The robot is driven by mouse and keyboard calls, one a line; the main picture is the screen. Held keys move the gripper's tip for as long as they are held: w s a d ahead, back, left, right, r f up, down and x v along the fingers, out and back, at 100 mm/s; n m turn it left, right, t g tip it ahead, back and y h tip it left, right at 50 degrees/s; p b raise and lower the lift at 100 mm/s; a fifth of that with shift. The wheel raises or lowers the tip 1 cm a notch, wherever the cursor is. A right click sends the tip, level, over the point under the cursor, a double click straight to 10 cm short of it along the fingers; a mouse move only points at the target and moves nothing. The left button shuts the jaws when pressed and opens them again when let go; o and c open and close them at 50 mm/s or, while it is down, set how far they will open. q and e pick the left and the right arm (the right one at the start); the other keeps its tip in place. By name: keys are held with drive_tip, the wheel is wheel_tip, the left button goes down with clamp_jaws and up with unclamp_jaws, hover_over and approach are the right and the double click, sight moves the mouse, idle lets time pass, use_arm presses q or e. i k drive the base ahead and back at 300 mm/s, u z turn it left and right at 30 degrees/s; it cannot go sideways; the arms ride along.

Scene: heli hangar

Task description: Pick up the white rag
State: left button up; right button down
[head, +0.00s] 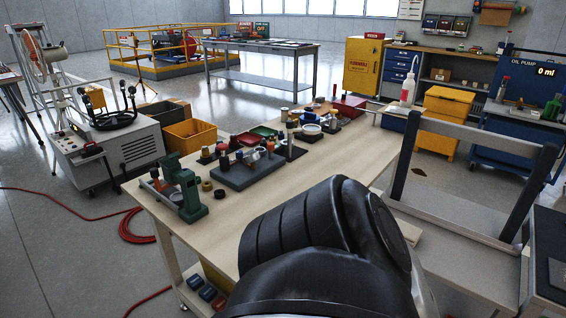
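I cannot make out a white rag anywhere in the head view. The wooden workbench (345,165) stands in front of me, and a dark, bulky link of my own arm covers its near right part. Small white items, one of them a round dish (311,129), sit among the tools, but none is clearly a rag. Neither of my grippers shows in this view.
A green vise-like tool (188,190), a dark tray (255,168) and several small parts crowd the bench's left and back. A grey frame (470,130) stands on the right. A red hose (137,226) lies on the floor at left.

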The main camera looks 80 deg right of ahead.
sight(412, 233)
drive_tip(key=z, duration=3.45)
drive_tip(key=i, duration=0.5)
drive_tip(key=k, duration=0.5)
drive_tip(key=u, duration=3.45)
drive_tip(key=k, duration=1.8)
drive_tip(key=z, duration=1.6)
drive_tip(key=i, duration=1)
